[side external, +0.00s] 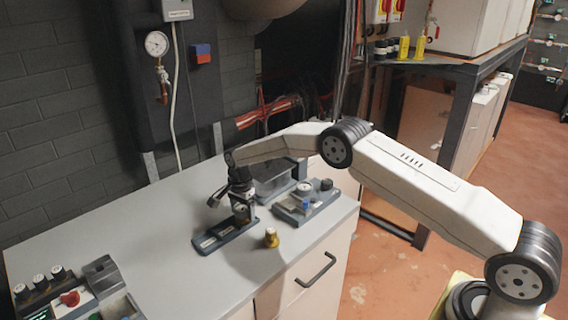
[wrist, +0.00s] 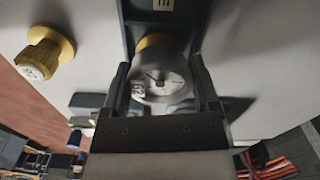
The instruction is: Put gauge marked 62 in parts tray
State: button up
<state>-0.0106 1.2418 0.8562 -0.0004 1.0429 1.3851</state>
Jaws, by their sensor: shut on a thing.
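The gauge marked 62 (wrist: 165,80) has a pale round dial and a brass-coloured base, seen in the wrist view. My gripper (wrist: 163,95) is shut on it, one finger on each side. In the side external view my gripper (side external: 240,203) points down at the gauge (side external: 241,213), over a dark labelled rack (side external: 208,243). The rack (wrist: 133,22) also shows beyond the gauge in the wrist view. I cannot tell whether the gauge touches the rack. No container is legibly marked as the parts tray; a grey open bin (side external: 276,184) stands behind the gripper.
A loose brass fitting (side external: 271,238) stands right of the rack; it also shows in the wrist view (wrist: 45,52). A grey fixture (side external: 308,208) with a dial stands at right. A knob panel (side external: 48,293) is at front left. The counter's left middle (side external: 120,235) is clear.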

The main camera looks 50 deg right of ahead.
aim_at(243, 207)
jog(key=o, duration=1.3)
jog(key=shift+f, duration=0.1)
jog(key=shift+o, duration=0.2)
jog(key=shift+r, duration=3.95)
jog(key=shift+r, duration=0.1)
jog(key=shift+s+r+n, duration=0.55)
jog(key=shift+s+n, duration=0.05)
jog(key=shift+s, duration=0.1)
jog(key=s+r+n+t, duration=0.2)
jog(key=s+n, duration=1.2)
jog(key=s, duration=1.8)
jog(key=shift+s+d+r+n+t, duration=0.25)
jog(key=shift+d+r+n+t, duration=0.1)
jog(key=shift+r, duration=0.3)
